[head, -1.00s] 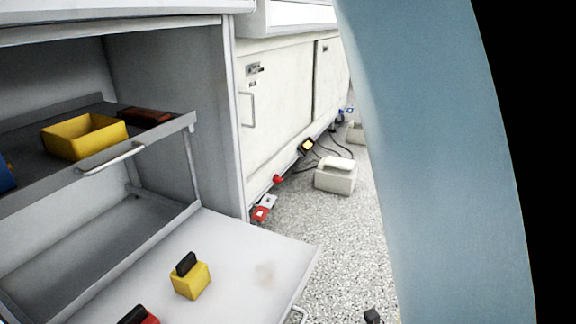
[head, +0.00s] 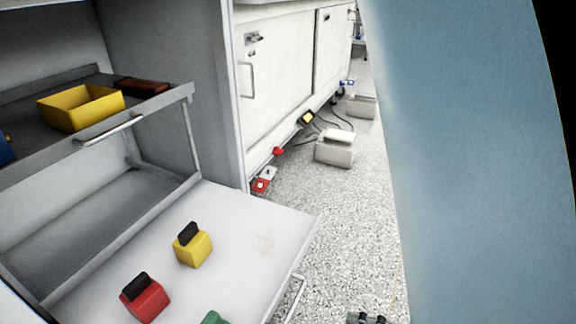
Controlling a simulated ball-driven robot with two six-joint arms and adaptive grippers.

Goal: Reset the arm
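A wide pale-blue curved surface (head: 470,160) fills the right side of the head view, very near the camera. It may be a link of my own arm, but I cannot be sure. A small dark, greenish part (head: 367,318) shows at the bottom edge, just left of the blue surface. It may be the tip of my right gripper, but it is cut off by the frame, so its fingers cannot be made out. My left gripper is not in view. No held object shows.
A pull-out shelf (head: 285,235) at lower left bears a yellow block (head: 193,248), a red block (head: 146,300) and a green one (head: 214,319). A yellow bin (head: 80,108) sits on the tray above.

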